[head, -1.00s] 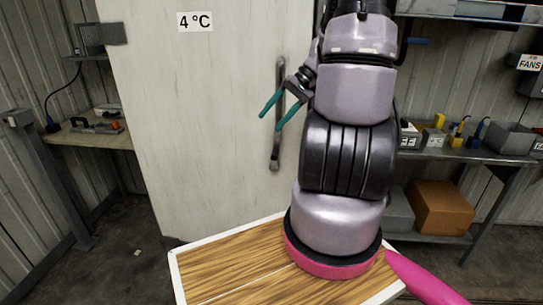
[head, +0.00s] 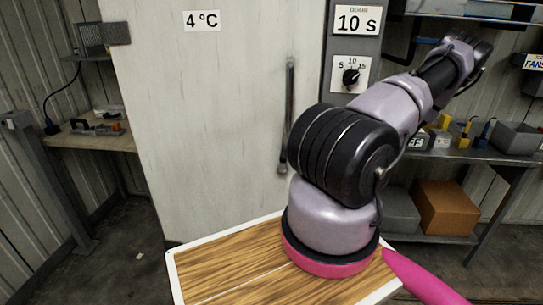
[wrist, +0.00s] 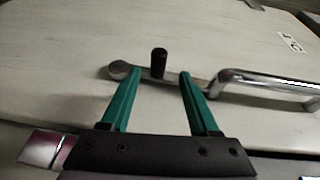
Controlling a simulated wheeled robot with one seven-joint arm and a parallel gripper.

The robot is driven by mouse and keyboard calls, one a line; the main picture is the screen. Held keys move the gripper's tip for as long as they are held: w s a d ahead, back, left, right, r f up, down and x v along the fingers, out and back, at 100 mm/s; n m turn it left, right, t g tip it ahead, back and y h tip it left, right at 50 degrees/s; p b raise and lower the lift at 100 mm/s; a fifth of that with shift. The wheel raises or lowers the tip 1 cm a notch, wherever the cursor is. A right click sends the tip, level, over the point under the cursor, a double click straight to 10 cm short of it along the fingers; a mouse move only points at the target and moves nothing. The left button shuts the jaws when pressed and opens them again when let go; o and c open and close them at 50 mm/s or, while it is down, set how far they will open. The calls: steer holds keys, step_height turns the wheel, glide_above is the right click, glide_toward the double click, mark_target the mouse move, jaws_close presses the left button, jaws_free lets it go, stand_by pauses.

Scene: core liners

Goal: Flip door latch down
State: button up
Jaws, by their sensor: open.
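The pale cold-room door (head: 220,130) fills the middle of the head view and the background of the wrist view. In the wrist view a flat metal latch lever (wrist: 121,70) with a rounded end and a black knob (wrist: 159,60) lies against the door. My gripper (wrist: 160,77) is open, its two teal fingers pointing at the lever. The knob shows between and just beyond the fingertips, with gaps to both; the depth between them is unclear. A chrome bar handle (wrist: 265,88) extends right of the lever. My gripper is not clearly seen in the head view.
The long upright handle (head: 290,110) shows on the door in the head view. A grey panel with a dial (head: 350,77) stands right of it. A shelf (head: 455,155) with boxes is behind my arm. A side table (head: 85,140) stands at left.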

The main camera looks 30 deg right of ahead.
steer(key=x, duration=1)
steer(key=shift+w+a+f, duration=0.1)
steer(key=shift+w, duration=0.3)
jaws_close()
stand_by(0.9)
